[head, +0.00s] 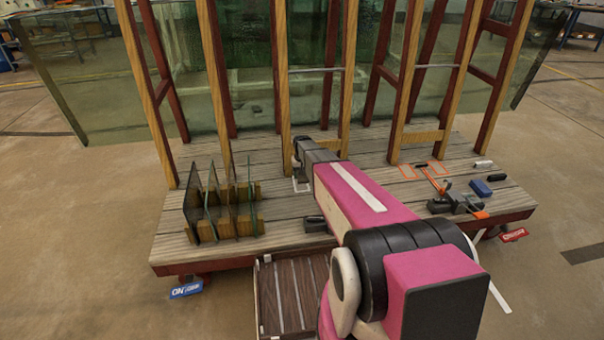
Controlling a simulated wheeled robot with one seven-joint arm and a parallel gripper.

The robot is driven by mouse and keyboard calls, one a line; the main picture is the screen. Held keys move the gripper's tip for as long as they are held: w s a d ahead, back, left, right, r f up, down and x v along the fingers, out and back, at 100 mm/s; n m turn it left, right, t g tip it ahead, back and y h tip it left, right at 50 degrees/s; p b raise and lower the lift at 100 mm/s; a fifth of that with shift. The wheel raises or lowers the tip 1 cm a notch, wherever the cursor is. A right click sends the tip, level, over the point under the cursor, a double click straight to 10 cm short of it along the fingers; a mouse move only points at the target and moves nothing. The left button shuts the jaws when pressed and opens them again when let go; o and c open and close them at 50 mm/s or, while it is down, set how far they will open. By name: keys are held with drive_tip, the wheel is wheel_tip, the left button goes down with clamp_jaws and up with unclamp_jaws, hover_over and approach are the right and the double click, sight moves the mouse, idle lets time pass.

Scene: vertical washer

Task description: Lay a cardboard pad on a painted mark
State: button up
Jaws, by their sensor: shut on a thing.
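My gripper (301,172) is at the far end of my pink arm, low over the wooden deck (290,210) of the glass rack. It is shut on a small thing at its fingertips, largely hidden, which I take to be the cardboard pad. A white painted mark (301,187) shows in part on the planks right under the gripper. I cannot tell whether the held thing touches the deck.
Upright glass panes in a slotted wooden holder (225,225) stand at the left of the deck. Wooden posts (280,80) and large glass sheets rise behind. A dark tool (460,202), a blue block (481,188) and small items lie at the right. A slatted tray (290,295) is in front.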

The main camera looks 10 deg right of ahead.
drive_tip(key=shift+w+f, duration=0.35)
drive_tip(key=shift+f, duration=0.4)
drive_tip(key=shift+w+f, duration=0.3)
drive_tip(key=shift+f, duration=0.4)
drive_tip(key=shift+w+f, duration=0.35)
drive_tip(key=shift+f, duration=1.3)
drive_tip(key=o, duration=1)
wheel_tip(320, 180, up, 10)
drive_tip(key=shift+r, duration=0.2)
drive_tip(key=shift+s+r, duration=0.2)
drive_tip(key=s+r, duration=0.4)
drive_tip(key=s, duration=0.6)
drive_tip(key=s+r, duration=0.4)
drive_tip(key=s, duration=0.7)
drive_tip(key=s+r, duration=0.3)
drive_tip(key=s, duration=0.8)
drive_tip(key=shift+s+r, duration=0.25)
drive_tip(key=shift+r, duration=0.15)
